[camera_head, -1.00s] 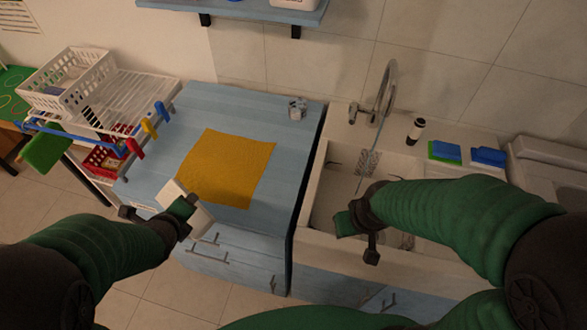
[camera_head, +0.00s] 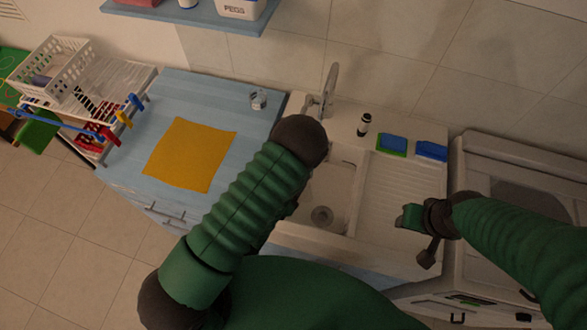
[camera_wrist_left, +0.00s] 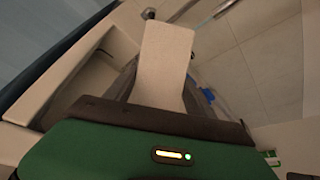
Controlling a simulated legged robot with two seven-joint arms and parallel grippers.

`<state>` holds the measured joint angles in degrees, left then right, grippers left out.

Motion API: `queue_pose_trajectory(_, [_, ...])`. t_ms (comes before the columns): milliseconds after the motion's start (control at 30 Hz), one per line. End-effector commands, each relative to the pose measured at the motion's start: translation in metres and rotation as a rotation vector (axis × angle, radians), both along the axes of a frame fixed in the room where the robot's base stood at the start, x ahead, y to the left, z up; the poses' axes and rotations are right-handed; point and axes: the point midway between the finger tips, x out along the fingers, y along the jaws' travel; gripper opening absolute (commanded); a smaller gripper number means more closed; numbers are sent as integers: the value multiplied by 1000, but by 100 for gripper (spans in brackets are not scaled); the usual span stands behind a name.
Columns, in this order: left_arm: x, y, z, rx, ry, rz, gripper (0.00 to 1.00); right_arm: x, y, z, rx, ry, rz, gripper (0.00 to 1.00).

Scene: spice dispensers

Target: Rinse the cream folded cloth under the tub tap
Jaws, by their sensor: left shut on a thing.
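The cream folded cloth (camera_wrist_left: 165,62) shows in the left wrist view as a pale flat piece standing out from my left gripper (camera_wrist_left: 165,108), which is shut on it. In the head view my left arm reaches over the sink tub (camera_head: 335,190) and hides that gripper and the cloth. The tap (camera_head: 328,92) stands at the back of the tub, its lower part close behind my left arm; no water can be made out now. My right gripper (camera_head: 414,236) is over the drainboard at the right; its jaw opening is unclear.
A dark bottle (camera_head: 364,124) and blue-green sponges (camera_head: 392,145) stand behind the sink. A white rack (camera_head: 105,85) is at far left.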

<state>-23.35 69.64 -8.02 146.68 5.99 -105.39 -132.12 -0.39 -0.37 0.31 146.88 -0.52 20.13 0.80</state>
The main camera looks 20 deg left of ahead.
Motion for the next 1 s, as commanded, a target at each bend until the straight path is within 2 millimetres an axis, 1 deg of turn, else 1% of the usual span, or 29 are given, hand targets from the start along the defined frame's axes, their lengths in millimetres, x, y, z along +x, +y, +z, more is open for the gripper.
queue_pose_trajectory(67, [-1, -5, 1, 0, -12, -3, 20, 0, -4, -2, 3, 2, -7, 47])
queue_pose_trajectory(200, [10, -11, -5, 2, -16, -3, 20, 0, -9, -18, 8, 1, -11, 47])
queue_pose_trajectory(300, [22, -10, -8, -1, -19, -2, 20, 1, -4, -30, 2, 2, -8, 47])
queue_pose_trajectory(633, [48, -3, -15, -7, -16, -2, 20, 1, -4, -70, 2, 2, -7, 47])
queue_pose_trajectory(667, [51, -3, -13, -6, -16, -1, 20, 1, -4, -70, 1, 2, -6, 47])
queue_pose_trajectory(700, [56, -5, -11, -6, -15, -2, 20, 1, -4, -65, 1, 2, -6, 47])
queue_pose_trajectory(1000, [91, -17, -16, 0, -14, -3, 20, 1, -4, -64, 1, 1, -6, 47])
